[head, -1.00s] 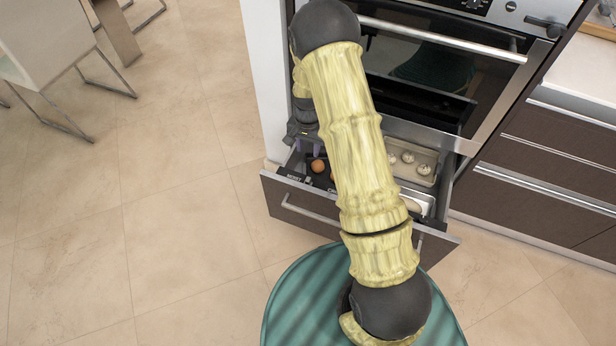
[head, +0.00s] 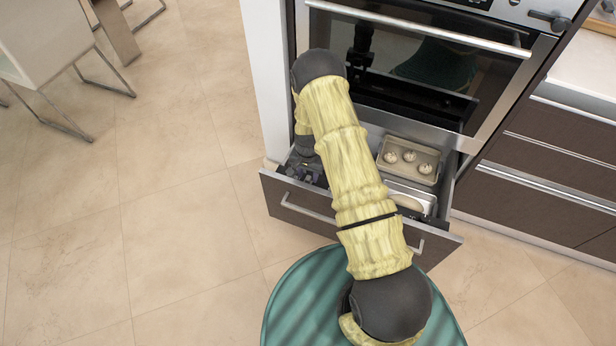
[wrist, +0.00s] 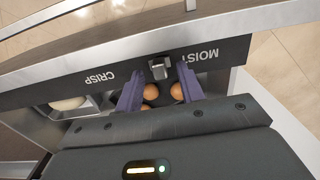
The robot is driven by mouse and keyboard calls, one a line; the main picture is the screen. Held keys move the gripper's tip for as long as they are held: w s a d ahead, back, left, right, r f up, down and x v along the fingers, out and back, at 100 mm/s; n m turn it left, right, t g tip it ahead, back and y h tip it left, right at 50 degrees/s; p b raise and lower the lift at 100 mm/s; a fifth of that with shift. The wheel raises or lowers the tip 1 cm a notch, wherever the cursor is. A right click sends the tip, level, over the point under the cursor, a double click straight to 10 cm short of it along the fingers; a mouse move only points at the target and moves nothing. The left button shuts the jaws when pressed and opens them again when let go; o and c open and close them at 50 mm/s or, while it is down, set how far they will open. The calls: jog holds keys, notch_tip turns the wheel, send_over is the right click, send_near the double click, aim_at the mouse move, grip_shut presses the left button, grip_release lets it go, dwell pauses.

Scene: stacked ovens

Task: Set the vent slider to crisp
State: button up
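The vent slider (wrist: 159,67) is a small grey metal knob on a dark strip (wrist: 105,77) inside the drawer front. The strip reads CRISP on the left and MOIST on the right, upside down in the wrist view. The knob sits nearer MOIST. My gripper (wrist: 160,73) has two purple fingers spread apart, one on each side of the knob as seen from the wrist. I cannot tell whether either finger touches it. In the head view my gripper (head: 306,171) is low in the drawer's left part, and my arm hides the slider.
The open drawer (head: 300,205) is below the oven (head: 420,70). Brown eggs (wrist: 150,92) lie behind the strip between my fingers.

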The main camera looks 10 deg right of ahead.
jog(key=shift+f, duration=0.75)
grip_shut()
